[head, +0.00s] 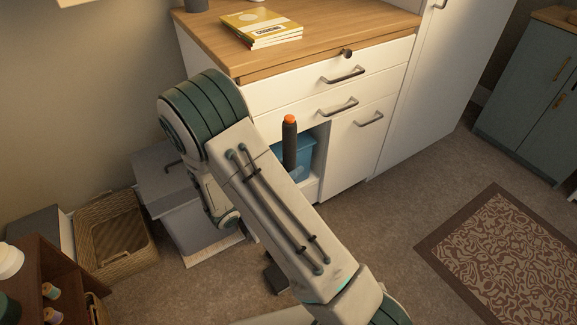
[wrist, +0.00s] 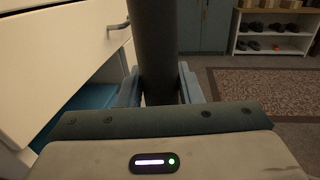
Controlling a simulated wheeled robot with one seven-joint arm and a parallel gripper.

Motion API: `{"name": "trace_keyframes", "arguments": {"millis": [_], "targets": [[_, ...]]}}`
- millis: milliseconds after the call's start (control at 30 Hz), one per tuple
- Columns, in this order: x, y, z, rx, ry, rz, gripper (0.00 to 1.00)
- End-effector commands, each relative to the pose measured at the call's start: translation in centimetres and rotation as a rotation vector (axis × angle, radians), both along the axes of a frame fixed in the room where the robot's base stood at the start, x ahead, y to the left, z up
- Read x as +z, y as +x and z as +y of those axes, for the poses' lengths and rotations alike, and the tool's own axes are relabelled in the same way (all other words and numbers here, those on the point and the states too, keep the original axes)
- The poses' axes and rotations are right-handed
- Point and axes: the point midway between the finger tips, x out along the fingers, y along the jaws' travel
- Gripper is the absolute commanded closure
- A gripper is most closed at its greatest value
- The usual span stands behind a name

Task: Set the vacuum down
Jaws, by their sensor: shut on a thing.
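The vacuum is a dark upright stick with an orange tip (head: 289,142), in front of the white cabinet in the head view. In the wrist view its dark shaft (wrist: 153,45) stands between the fingers of my gripper (wrist: 157,88), which is shut on it. My own arm hides most of the gripper and the vacuum's lower part in the head view. A small dark piece (head: 276,279) shows low beside my arm; it may be the vacuum's foot. I cannot tell whether the vacuum touches the floor.
The white cabinet (head: 345,130) has an open lower bay holding a blue bin (head: 306,155). Books (head: 262,27) lie on its wooden top. A wicker basket (head: 115,235) and grey box (head: 190,215) stand left. Carpet is clear between cabinet and patterned rug (head: 500,250).

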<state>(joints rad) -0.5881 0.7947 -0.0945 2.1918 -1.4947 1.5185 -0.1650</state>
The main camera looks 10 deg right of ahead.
Motion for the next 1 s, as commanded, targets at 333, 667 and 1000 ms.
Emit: {"name": "trace_keyframes", "arguments": {"millis": [333,667,1000], "targets": [[-0.2,0.0,0.0,0.0,0.0,0.0,0.46],[0.1,-0.3,0.8,0.004,0.0,0.001,0.46],[0.1,-3.4,7.2,0.005,0.001,0.0,0.46]]}}
